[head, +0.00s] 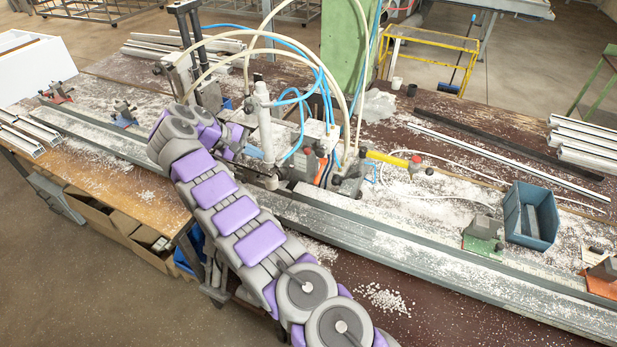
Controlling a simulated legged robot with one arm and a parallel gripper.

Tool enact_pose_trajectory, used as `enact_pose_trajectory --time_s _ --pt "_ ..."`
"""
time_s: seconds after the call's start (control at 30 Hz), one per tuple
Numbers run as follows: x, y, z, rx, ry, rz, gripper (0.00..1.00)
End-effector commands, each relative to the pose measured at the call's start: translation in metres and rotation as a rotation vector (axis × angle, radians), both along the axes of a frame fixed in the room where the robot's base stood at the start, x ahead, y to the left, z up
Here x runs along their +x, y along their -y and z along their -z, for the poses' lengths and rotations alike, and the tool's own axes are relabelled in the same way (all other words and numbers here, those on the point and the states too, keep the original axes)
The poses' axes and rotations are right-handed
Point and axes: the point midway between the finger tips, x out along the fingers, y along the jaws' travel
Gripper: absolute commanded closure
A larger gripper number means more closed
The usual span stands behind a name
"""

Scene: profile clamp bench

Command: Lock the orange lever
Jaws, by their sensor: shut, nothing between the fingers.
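An orange part (322,169) shows in the head view beside the grey clamp block in the middle of the bench. It may be the orange lever, but it is small and partly covered by blue hoses. A clamp with an orange base (602,285) stands at the right edge of the view, and a clamp with a red-orange base (57,94) stands at the far left. My gripper (243,152) is at the end of my purple and grey arm, left of the white cylinder and apart from the orange part. It is shut and empty; its fingertips are small and hard to make out.
A long grey profile rail (420,262) runs along the bench front. Hoses and an upright cylinder (263,125) crowd the middle. A yellow bar with a red end (390,158) sticks out rightward. A blue bin (530,215) and a green-based clamp (483,240) stand right.

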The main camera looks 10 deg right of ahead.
Motion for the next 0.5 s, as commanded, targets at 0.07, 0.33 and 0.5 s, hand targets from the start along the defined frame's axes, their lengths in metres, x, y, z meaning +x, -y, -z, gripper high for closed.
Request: enact_pose_trajectory --time_s 0.07,0.33,0.5 --pt "0.001 0.003 0.004 0.001 0.000 0.001 1.00" --pt "0.005 0.022 0.024 -0.001 -0.001 0.003 1.00" --pt "0.008 0.035 0.036 -0.003 -0.003 0.005 1.00"
